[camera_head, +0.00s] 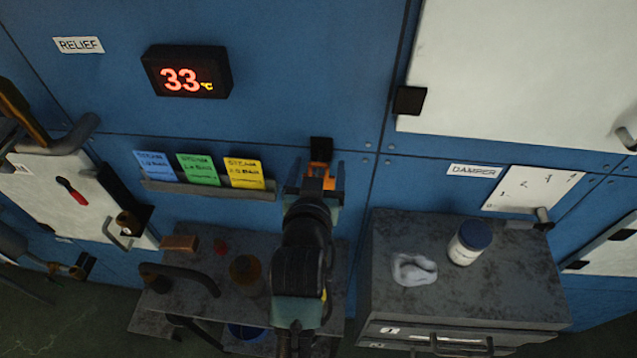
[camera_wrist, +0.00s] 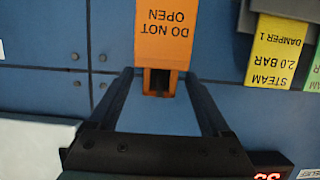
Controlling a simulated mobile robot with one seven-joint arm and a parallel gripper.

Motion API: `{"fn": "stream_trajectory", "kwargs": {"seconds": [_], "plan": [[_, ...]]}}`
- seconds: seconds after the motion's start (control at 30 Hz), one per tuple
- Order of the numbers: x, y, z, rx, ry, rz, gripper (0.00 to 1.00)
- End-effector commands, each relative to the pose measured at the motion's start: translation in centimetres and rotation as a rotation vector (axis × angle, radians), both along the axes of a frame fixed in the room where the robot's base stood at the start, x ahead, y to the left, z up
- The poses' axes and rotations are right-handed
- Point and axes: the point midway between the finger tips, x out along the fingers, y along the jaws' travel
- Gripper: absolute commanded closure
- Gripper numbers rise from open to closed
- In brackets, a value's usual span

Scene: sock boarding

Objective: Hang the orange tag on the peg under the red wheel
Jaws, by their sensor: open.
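The orange tag (camera_wrist: 165,38) reads "DO NOT OPEN" upside down in the wrist view. A dark peg or block (camera_wrist: 158,83) shows at its slotted top end. In the head view the orange tag (camera_head: 321,171) is partly hidden by my gripper, below a black block (camera_head: 321,149) on the blue wall. My gripper (camera_head: 314,170) is open. Its fingers, also in the wrist view (camera_wrist: 160,76), lie on either side of the tag's top end, with gaps visible; contact cannot be told. I cannot make out a red wheel or a peg under it.
Blue, green and yellow cards (camera_head: 198,168) stand in a rail left of my gripper. A grey cabinet (camera_head: 460,308) at right bears a white cloth-like lump (camera_head: 413,268) and a lidded jar (camera_head: 468,243). A dark table (camera_head: 205,299) with small objects stands below left.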

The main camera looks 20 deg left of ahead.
Motion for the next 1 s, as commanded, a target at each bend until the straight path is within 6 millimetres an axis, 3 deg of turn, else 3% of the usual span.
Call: {"fn": "stream_trajectory", "kwargs": {"seconds": [0.2,0.67,1.0], "plan": [[0.05,0.0,-0.01,0.0,-0.001,0.0,0.18],[0.02,-0.01,-0.02,0.0,-0.001,0.0,1.0],[0.03,-0.01,0.01,0.0,-0.001,0.0,1.0]]}}
